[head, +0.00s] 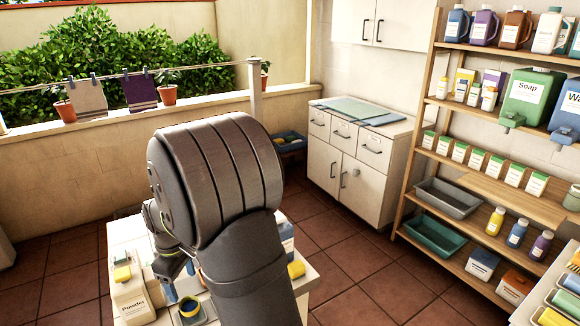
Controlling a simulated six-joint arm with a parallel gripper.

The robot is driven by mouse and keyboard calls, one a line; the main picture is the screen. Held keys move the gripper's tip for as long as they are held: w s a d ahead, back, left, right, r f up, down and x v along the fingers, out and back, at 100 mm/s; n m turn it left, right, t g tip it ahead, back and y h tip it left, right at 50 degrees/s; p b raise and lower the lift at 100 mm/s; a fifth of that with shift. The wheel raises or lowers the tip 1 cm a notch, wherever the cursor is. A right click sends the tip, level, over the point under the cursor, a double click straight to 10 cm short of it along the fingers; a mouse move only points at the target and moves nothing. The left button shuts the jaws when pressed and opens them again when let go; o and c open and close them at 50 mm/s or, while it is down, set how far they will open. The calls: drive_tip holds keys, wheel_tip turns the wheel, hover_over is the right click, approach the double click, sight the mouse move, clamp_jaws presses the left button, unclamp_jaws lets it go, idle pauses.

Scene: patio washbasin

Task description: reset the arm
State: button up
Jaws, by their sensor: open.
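My grey arm (215,185) fills the middle of the head view and rises over a white table (118,232). My gripper (178,276) shows only in part at the arm's lower left, above the table. It is open, and I see nothing held in it. The arm hides much of the tabletop and part of the gripper.
A yellow roll (297,269) lies on the table right of my arm. A wooden shelf (425,120) with bottles and tubs stands at the right. A white cabinet (345,170) stands at the back. Tiled floor (365,285) between table and shelf is clear.

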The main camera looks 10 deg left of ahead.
sight(187, 299)
wheel_tip(187, 299, down, 10)
drive_tip(key=shift+f, duration=0.2)
wheel_tip(187, 299, up, 3)
drive_tip(key=shift+f, duration=0.1)
drive_tip(key=shift+r, duration=0.8)
